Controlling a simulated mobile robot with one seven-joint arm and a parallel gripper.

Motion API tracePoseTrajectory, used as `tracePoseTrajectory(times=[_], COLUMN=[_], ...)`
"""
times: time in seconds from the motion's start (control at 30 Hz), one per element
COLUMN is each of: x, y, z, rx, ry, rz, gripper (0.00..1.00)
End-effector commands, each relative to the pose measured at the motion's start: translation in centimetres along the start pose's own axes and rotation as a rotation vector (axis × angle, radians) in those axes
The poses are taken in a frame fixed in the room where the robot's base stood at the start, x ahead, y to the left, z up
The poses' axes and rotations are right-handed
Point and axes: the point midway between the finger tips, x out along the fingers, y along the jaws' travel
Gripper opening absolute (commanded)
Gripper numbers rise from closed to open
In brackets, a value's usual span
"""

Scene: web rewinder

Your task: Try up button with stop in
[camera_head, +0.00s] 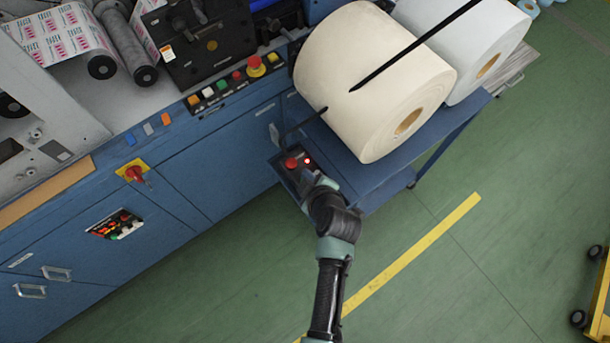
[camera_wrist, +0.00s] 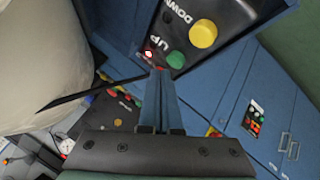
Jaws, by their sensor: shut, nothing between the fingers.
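A small dark control box (camera_head: 283,170) hangs beside the blue cabinet. In the head view it shows a red stop button (camera_head: 291,163) and a lit red lamp (camera_head: 307,160). I cannot tell whether the stop is pressed in. In the wrist view the box carries a green button (camera_wrist: 176,60) by the word UP and a yellow button (camera_wrist: 203,34) by DOWN. A small lit lamp (camera_wrist: 149,53) shows near UP. My gripper (camera_wrist: 159,72) is shut and empty, its tips close beside the green button; I cannot tell whether they touch. In the head view my wrist hides the box's lower part.
A large cream roll (camera_head: 345,70) and a white roll (camera_head: 462,45) lie on a blue table (camera_head: 437,130) close beside the box. The blue cabinet (camera_head: 210,150) has coloured buttons along its top edge. Green floor at the lower right is mostly clear.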

Motion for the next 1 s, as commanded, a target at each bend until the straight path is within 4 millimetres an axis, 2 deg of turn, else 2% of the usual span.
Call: tracePoseTrajectory(times=[0.37,0.83,1.0], x=[-0.2,-3.4,-3.6], y=[0.2,2.5,2.7], z=[-0.2,-2.5,-2.7], rx=[0.0,0.0,0.0], ry=[0.001,0.001,0.001], rz=[0.001,0.001,0.001], gripper=[0.0,0.0,0.0])
